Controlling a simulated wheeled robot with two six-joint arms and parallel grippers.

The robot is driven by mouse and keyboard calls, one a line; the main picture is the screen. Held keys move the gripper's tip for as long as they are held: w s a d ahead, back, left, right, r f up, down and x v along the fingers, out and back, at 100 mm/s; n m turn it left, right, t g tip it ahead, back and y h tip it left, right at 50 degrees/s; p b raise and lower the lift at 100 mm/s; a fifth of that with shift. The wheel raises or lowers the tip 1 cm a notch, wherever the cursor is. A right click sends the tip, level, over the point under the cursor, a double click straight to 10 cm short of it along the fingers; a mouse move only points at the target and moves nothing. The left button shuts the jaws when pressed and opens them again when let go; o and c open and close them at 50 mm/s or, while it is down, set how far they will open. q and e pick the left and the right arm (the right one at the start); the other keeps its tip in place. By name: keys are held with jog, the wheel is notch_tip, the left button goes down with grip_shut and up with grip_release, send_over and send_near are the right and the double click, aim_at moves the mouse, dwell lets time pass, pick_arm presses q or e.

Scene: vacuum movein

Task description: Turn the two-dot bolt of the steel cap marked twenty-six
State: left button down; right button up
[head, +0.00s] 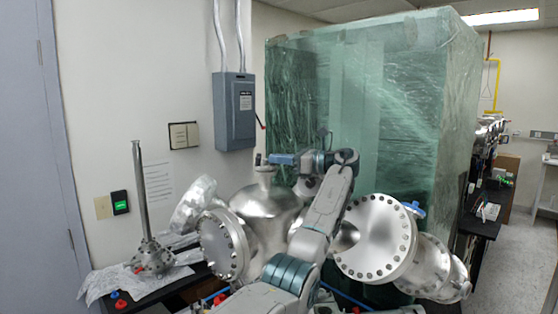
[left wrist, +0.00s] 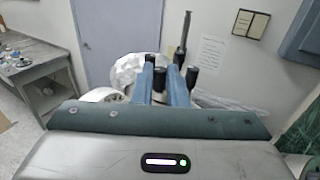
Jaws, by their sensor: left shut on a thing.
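A small steel cap (head: 265,169) sits on a short neck on top of the large steel chamber (head: 265,208) in the head view. My left gripper (head: 273,159) reaches it from the right, with its blue fingers level with the cap's top. In the left wrist view, several dark upright bolts stand around the fingertips of the left gripper (left wrist: 161,72). The gripper is shut on one dark bolt (left wrist: 159,79) between its fingers. The number on the cap and the dots on the bolts are too small to read. My right gripper is out of view.
A round steel flange (head: 375,240) stands right of my arm, another (head: 217,247) to its left. A tall steel rod (head: 141,190) stands on crumpled foil at the left. A green wrapped crate (head: 410,120) fills the space behind. A grey electrical box (head: 234,110) hangs on the wall.

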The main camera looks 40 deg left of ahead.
pick_arm(q)
jog(key=shift+g, duration=0.3)
jog(key=c, duration=1.4)
grip_release()
jog(key=shift+c, duration=0.2)
jog(key=shift+w+d+f+b, duration=0.1)
jog(key=shift+w+d+b, duration=0.2)
jog(key=shift+d+b, duration=0.15)
jog(key=b+v, duration=0.3)
jog(key=v, duration=0.4)
jog(key=shift+w+d, duration=0.15)
jog(key=shift+d, duration=0.25)
jog(key=shift+w+d+r+p, duration=0.2)
jog(key=shift+r+p, duration=0.1)
jog(key=shift+w+d+f, duration=0.1)
jog(key=shift+w+d, duration=0.05)
jog(key=shift+d, duration=0.45)
